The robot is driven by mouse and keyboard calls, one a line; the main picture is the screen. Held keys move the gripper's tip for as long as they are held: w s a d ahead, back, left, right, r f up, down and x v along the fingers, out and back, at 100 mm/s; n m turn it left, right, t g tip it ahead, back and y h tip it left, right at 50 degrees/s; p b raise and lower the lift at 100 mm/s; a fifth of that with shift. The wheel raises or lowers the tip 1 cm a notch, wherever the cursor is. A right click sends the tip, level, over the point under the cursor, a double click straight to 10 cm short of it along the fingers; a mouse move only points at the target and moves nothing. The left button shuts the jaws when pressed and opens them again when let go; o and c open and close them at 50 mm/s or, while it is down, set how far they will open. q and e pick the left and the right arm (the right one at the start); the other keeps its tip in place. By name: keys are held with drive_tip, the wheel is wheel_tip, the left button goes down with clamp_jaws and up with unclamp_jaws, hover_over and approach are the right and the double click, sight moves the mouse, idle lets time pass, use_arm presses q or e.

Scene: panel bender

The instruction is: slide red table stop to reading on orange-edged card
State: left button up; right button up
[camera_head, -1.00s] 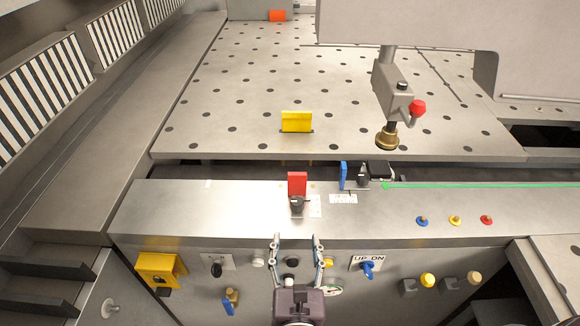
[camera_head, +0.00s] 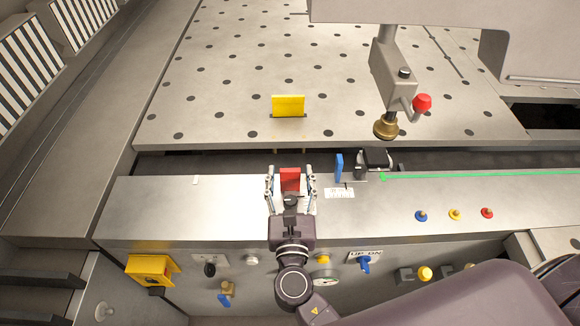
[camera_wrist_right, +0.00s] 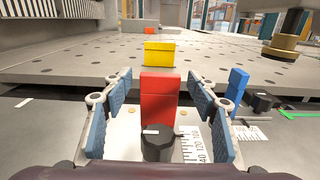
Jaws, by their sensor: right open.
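The red table stop (camera_head: 290,180) stands upright on the front ledge, with a dark round knob (camera_wrist_right: 158,143) at its near side. My right gripper (camera_head: 290,172) is open, with one finger on each side of the red stop. In the right wrist view the red stop (camera_wrist_right: 160,98) stands between the fingers, with a gap on both sides. A white scale (camera_wrist_right: 196,145) with black marks and numbers lies just right of it, partly hidden by the right finger. I cannot make out an orange-edged card. My left gripper is not in view.
A yellow stop (camera_head: 288,105) stands on the perforated table (camera_head: 230,60) behind. A blue stop (camera_head: 339,167) stands to the right by a second scale (camera_head: 339,193). A machine head with a red knob (camera_head: 422,102) hangs at upper right. Buttons (camera_head: 455,214) sit on the right ledge.

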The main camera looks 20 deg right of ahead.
drive_tip(key=shift+w+d, duration=0.2)
drive_tip(key=shift+w, duration=0.5)
drive_tip(key=shift+s, duration=0.1)
